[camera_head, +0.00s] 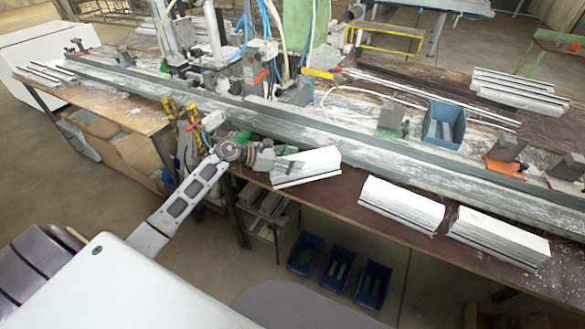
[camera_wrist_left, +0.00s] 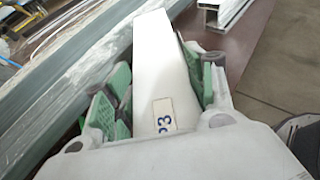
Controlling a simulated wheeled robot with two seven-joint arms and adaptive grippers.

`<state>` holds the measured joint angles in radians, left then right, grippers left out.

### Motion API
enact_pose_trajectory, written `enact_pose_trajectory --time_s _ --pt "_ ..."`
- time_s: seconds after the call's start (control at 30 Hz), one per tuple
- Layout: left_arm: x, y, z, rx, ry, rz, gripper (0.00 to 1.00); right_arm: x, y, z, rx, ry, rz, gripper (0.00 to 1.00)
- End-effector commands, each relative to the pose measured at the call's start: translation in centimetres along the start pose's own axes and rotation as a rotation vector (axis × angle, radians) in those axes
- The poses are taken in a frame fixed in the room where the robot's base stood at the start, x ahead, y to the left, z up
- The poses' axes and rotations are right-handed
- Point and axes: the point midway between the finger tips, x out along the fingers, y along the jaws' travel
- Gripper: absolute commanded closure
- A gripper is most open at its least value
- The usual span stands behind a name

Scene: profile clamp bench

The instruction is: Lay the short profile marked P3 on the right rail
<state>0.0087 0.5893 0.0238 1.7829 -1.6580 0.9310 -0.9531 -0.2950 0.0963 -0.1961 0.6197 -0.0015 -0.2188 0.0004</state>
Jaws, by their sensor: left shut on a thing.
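The short white profile marked P3 (camera_wrist_left: 160,75) sits between the green finger pads of my left gripper (camera_wrist_left: 163,92) in the left wrist view. Its label reads P3 and lies at the near end. In the head view my left gripper (camera_head: 276,160) is shut on the left end of this white profile (camera_head: 310,166), by the bench's front edge. Long grey-green rails (camera_head: 350,141) run along the bench behind it, and the profile is on the near side of them. I cannot tell whether the profile touches the bench top. My right gripper is not in view.
Two white profile stacks (camera_head: 401,205) (camera_head: 499,236) lie along the front edge to the right. A blue bin (camera_head: 443,125), an orange-based clamp block (camera_head: 505,155) and a green-based block (camera_head: 393,120) stand behind the rail. A machine (camera_head: 245,75) stands at the rail's left-middle.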

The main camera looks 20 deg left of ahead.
Motion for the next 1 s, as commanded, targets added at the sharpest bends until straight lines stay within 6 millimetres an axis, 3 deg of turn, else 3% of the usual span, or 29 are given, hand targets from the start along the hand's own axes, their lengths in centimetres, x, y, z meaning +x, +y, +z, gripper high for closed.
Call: enact_pose_trajectory --time_s 0.17,0.5,1.0 --pt "0.2 0.0 -0.3 -0.002 -0.002 0.000 0.80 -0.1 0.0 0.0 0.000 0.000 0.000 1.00" --pt "1.3 0.0 -3.1 -0.002 -0.002 0.001 0.80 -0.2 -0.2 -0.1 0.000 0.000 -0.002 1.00" --pt "1.5 0.0 -3.6 0.000 -0.001 0.000 0.80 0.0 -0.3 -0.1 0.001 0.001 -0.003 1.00"
